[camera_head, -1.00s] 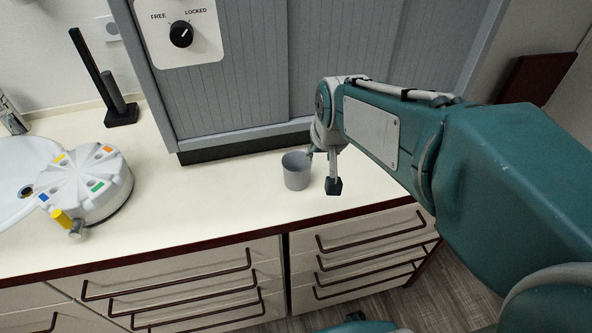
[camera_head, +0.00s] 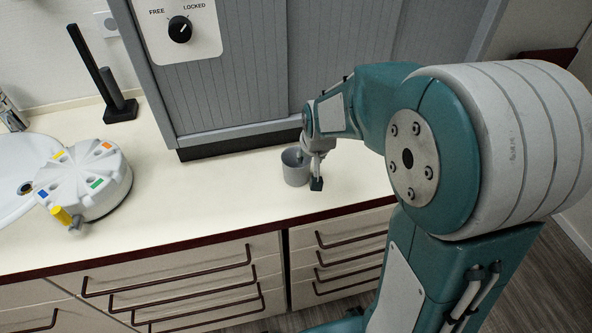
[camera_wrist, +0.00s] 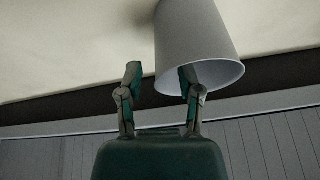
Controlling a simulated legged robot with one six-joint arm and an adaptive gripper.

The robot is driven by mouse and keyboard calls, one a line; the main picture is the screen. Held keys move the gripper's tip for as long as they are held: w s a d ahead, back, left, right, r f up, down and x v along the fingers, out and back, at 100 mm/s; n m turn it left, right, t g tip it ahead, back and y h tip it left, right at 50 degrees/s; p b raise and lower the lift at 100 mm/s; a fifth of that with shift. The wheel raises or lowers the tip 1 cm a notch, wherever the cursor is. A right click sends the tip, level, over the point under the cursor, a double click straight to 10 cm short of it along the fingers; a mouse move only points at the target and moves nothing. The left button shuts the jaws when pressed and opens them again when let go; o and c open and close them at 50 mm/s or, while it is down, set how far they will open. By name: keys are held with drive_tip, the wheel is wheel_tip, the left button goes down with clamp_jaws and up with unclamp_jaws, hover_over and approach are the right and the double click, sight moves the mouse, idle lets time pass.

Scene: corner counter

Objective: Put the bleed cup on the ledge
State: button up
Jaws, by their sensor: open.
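The bleed cup, a plain grey cup (camera_head: 295,168), stands upright on the cream counter in front of the grey shuttered cabinet. It also shows in the wrist view (camera_wrist: 196,32), with its open mouth toward my gripper. My gripper (camera_wrist: 161,80) is open and empty. In the wrist view one finger overlaps the cup's mouth and the other is outside it, to the left; I cannot tell whether either touches. In the head view the gripper (camera_head: 311,171) is at the cup's right side, with one fingertip hidden. I cannot tell which surface is the ledge.
The grey cabinet (camera_head: 240,85) with a FREE/LOCKED knob (camera_head: 180,29) rises close behind the cup. A white round device (camera_head: 85,180), a black stand (camera_head: 119,108) and a basin (camera_head: 22,165) are at left. The counter (camera_head: 215,205) left of the cup is clear; drawers are below.

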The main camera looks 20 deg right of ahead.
drive_tip(key=shift+x, duration=0.8)
clamp_jaws()
